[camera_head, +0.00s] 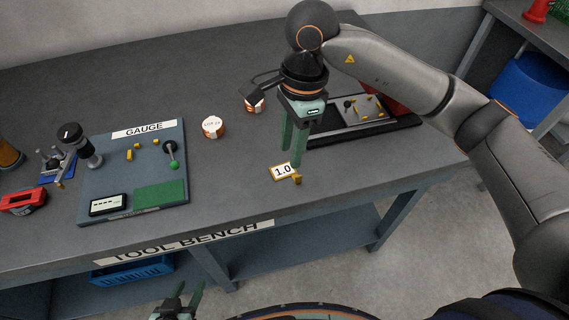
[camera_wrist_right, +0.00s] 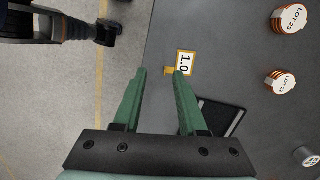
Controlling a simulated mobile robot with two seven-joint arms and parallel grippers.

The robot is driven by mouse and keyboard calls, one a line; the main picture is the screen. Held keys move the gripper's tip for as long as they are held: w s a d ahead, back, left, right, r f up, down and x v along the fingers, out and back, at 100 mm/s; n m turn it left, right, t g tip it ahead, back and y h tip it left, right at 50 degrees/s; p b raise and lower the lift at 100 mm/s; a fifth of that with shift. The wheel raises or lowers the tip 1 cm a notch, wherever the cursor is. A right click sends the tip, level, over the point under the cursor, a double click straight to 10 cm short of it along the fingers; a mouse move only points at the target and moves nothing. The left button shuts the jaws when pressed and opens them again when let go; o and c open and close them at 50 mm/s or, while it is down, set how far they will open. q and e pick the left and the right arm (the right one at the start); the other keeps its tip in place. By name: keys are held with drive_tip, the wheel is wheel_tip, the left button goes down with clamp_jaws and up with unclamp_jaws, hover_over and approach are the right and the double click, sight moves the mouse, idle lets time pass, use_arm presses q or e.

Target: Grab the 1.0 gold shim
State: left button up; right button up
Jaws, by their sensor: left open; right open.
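The gold shim (camera_head: 283,171) lies on the tool bench near its front edge, with a white label reading 1.0 and a small gold tab (camera_head: 297,180) at its right. In the right wrist view the shim (camera_wrist_right: 185,63) is just beyond the right fingertip. My right gripper (camera_head: 291,161) is open and empty, pointing down directly over or behind the shim; the wrist view shows its two green fingers (camera_wrist_right: 160,72) apart. I cannot tell the exact height gap. My left gripper (camera_head: 184,290) is open and empty at the bottom of the head view, below the bench front.
A blue-grey gauge board (camera_head: 105,185) with gold pieces and a lever stands left. A dark tray (camera_head: 395,127) with small parts is right. Bench around the shim is clear.

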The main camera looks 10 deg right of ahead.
drive_tip(key=w+d+h, duration=0.1)
drive_tip(key=w+d, duration=0.1)
drive_tip(key=d, duration=0.1)
hover_over(299, 176)
drive_tip(key=shift+t, duration=0.4)
drive_tip(key=f, duration=0.5)
drive_tip(key=shift+w+d, duration=0.2)
drive_tip(key=shift+d, duration=0.05)
drive_tip(key=shift+s+a+f+p, duration=0.1)
drive_tip(key=shift+f+p, duration=0.25)
drive_tip(key=shift+f, duration=1.25)
drive_tip(key=shift+s+a+f+p, duration=0.1)
drive_tip(key=shift+f+p, duration=0.25)
drive_tip(key=shift+f, duration=1.2)
clamp_jaws()
